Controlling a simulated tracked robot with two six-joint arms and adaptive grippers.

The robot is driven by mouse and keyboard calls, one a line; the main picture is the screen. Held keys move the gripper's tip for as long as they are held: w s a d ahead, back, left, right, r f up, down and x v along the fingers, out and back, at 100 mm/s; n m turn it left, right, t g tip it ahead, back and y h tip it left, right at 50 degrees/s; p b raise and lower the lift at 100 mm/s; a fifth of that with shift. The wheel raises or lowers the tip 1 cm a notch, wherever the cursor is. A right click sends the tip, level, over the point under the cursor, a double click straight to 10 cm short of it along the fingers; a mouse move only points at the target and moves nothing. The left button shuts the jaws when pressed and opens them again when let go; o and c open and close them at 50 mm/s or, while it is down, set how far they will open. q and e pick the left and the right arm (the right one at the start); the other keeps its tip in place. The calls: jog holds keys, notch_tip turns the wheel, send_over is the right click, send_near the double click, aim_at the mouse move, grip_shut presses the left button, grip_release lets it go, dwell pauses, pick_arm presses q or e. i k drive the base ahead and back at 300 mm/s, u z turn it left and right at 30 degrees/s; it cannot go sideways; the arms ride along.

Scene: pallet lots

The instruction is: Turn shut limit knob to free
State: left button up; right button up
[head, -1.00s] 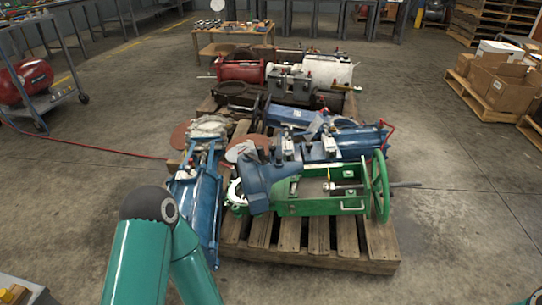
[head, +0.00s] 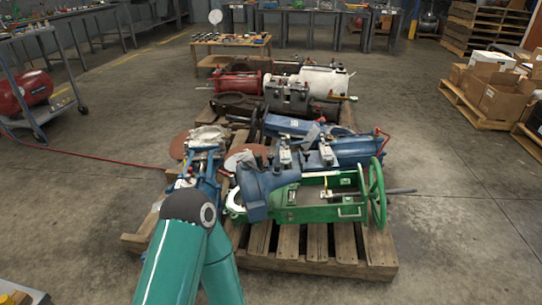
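I cannot pick out the limit knob for certain among the machinery on the pallet. A green machine frame (head: 317,213) with a green handwheel (head: 377,193) lies at the pallet's near right. A dark blue casting (head: 262,190) sits at its left end. A blue machine body (head: 352,147) with a red handle (head: 383,138) lies behind it. One of my teal arms rises from the bottom, left of centre, and bends at a dark joint. It covers much of the blue part (head: 207,174) at the pallet's left. Neither gripper shows.
The wooden pallet (head: 318,246) is crowded with machines, including red and white ones at the back. A cart with a red tank (head: 32,98) stands at left, with a red hose on the floor. Boxes on a pallet (head: 490,106) stand at right. Floor between is clear.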

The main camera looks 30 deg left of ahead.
aim_at(270, 157)
jog(key=z, duration=0.05)
jog(key=i, duration=1.05)
jog(key=u, duration=0.05)
